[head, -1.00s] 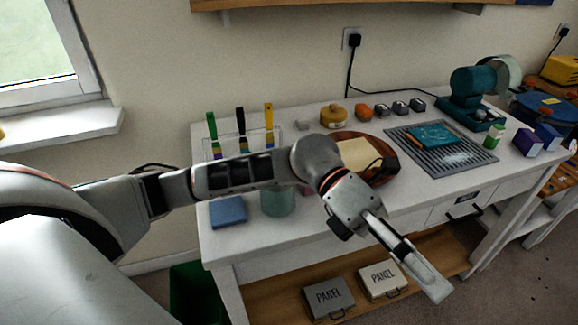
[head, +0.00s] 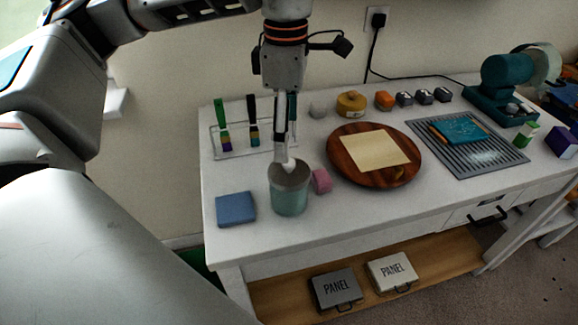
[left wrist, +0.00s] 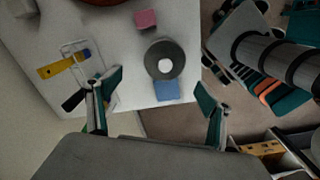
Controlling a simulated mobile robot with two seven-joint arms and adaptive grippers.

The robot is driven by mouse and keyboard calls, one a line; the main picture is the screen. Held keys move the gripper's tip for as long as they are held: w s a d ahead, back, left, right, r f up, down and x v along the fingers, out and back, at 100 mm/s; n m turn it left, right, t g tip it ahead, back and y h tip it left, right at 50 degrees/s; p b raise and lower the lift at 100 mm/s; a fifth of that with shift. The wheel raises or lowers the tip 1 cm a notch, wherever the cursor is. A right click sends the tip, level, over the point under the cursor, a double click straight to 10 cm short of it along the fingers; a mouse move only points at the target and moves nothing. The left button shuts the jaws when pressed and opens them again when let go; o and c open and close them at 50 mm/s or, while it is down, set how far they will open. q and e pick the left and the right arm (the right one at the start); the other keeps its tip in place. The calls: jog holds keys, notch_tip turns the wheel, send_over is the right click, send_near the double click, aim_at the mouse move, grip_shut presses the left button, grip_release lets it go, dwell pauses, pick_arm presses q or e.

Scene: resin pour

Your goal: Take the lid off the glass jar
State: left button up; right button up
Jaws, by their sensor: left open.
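The glass jar (head: 289,201) is a blue-green cylinder standing upright near the front left of the white table. Its grey round lid (head: 300,178) sits on top with a pale knob (head: 287,167) in the middle. In the left wrist view the lid (left wrist: 152,62) shows from above, with the white knob (left wrist: 165,65) at its centre. My left gripper (head: 283,150) points down over the jar, its fingers appearing in line with the knob. In the left wrist view the left gripper (left wrist: 158,98) is open and empty, fingers wide apart. My right gripper is not in view.
A blue block (head: 236,208) lies left of the jar, and a pink block (head: 321,181) close on its right. A rack (head: 232,153) with coloured tools stands behind left. A round wooden board (head: 345,172) carries a yellow sheet (head: 375,150). The table front is mostly clear.

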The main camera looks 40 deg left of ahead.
aim_at(289, 167)
pick_arm(q)
jog(key=f, duration=0.4)
jog(key=d+f, duration=0.1)
jog(key=f, duration=0.1)
jog(key=shift+s+f, duration=0.15)
jog(key=shift+s, duration=0.15)
jog(key=shift+f, duration=0.5)
jog(key=shift+s, duration=0.1)
jog(key=c, duration=2.2)
jog(key=shift+f, duration=0.1)
grip_shut()
